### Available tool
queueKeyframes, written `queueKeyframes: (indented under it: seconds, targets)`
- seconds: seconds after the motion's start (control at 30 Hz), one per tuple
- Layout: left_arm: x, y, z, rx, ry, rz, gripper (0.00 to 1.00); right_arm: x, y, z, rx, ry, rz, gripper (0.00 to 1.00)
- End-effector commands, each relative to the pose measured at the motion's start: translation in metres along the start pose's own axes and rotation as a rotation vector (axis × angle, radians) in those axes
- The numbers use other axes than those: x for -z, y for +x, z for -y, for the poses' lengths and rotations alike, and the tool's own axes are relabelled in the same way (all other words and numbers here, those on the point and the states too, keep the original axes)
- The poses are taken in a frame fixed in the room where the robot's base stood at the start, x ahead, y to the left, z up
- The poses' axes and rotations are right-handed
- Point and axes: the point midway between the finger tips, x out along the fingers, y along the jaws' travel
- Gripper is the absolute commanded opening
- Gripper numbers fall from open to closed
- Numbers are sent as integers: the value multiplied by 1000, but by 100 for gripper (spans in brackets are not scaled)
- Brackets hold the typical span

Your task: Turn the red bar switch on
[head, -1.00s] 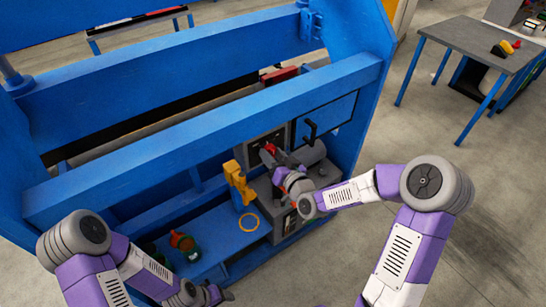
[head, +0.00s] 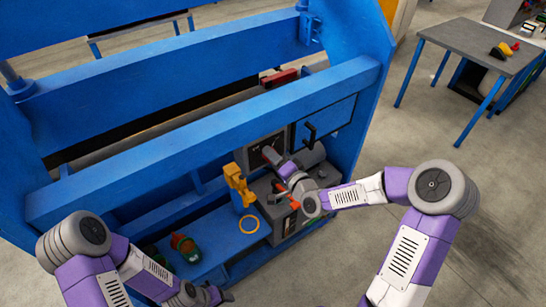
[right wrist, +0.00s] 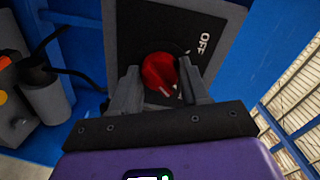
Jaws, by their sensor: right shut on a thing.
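The red bar switch (right wrist: 159,73) is a round red knob with a white mark, set on a dark plate (right wrist: 200,20) lettered OFF. The white mark points down and slightly right in the right wrist view. More white marking beside the knob is partly hidden by a finger. My right gripper (right wrist: 163,86) has one finger on each side of the knob and is shut on it. In the head view my right gripper (head: 272,156) is at the grey panel and covers the knob. My left gripper (head: 226,296) is low at the bottom edge, apart from the panel; its fingers are unclear.
A blue machine frame with a long beam (head: 200,140) stands above the panel. A yellow-orange fixture (head: 239,184), a yellow ring (head: 249,223) and a green-and-red item (head: 186,248) are on the blue shelf to the left. A black handle (head: 310,133) is to the right. Floor is open at right.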

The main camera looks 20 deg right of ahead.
Motion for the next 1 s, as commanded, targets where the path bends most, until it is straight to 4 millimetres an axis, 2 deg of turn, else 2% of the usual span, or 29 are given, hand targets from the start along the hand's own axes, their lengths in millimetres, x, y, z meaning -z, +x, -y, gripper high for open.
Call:
queueKeyframes:
  seconds: [0.67,0.7,0.83,1.0]
  targets:
    - [0,-2,-1,0,0,0,65,-1,0,-1,-1,68,8,15]
    - [0,-2,-1,0,0,0,65,-1,0,-1,-1,68,8,48]
    - [0,-2,-1,0,0,0,65,0,0,-1,0,67,7,68]
    - [0,-2,-1,0,0,0,65,0,0,0,1,65,7,71]
